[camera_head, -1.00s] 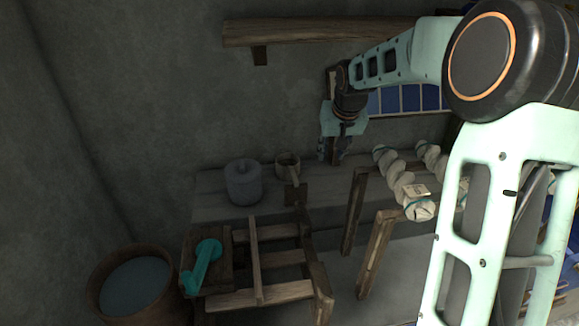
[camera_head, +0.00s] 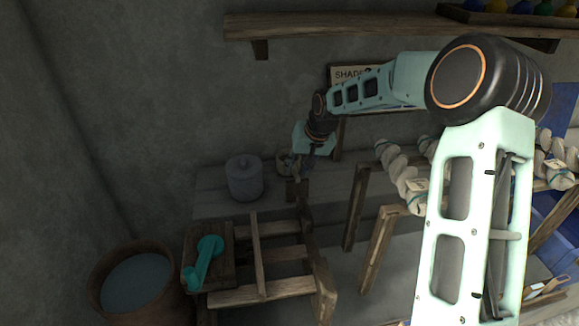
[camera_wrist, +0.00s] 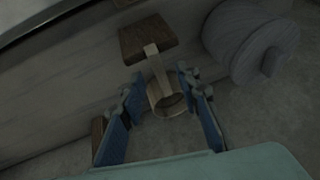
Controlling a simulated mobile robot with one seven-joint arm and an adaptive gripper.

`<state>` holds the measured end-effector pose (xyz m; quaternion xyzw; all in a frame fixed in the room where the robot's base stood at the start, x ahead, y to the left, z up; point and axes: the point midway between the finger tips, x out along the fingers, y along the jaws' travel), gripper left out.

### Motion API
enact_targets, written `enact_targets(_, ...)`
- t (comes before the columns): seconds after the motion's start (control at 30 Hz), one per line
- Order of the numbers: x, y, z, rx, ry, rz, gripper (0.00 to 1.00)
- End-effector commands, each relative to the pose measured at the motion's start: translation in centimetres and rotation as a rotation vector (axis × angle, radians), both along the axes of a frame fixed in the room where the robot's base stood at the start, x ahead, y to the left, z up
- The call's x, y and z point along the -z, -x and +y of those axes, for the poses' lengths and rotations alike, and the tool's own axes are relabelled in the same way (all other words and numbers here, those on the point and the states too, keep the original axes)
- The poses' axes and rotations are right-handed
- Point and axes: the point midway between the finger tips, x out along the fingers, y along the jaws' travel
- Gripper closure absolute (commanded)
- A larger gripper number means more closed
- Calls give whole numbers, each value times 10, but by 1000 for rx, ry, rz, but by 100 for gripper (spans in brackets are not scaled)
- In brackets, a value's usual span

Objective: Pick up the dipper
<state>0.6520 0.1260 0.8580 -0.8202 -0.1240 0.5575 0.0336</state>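The dipper, a pale cup with a straight flat handle, stands on the wooden bench (camera_head: 222,207) by the wall. In the head view its cup (camera_head: 283,162) is partly hidden behind my gripper (camera_head: 304,170). In the wrist view the dipper (camera_wrist: 168,101) shows between my two open fingers (camera_wrist: 161,84). Its handle points away from my palm, towards a brown wooden block (camera_wrist: 147,38). The fingers stand on either side of the dipper with space showing; I cannot tell whether either touches it.
A grey lidded jar (camera_head: 244,180) stands close left of the dipper. Twisted yarn skeins (camera_head: 402,177) hang on a wooden rack to the right. A wooden frame with a teal crank (camera_head: 204,262) and a water tub (camera_head: 135,284) are in front. A shelf (camera_head: 340,27) runs above.

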Motion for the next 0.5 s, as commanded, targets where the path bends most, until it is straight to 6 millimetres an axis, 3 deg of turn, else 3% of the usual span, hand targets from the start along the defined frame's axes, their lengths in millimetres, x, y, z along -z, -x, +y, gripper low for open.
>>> enact_targets(0.2,31,-8,8,1,0,2,70)
enact_targets(0.43,32,-10,8,0,1,0,70)
enact_targets(0.5,32,-10,8,0,1,0,76)
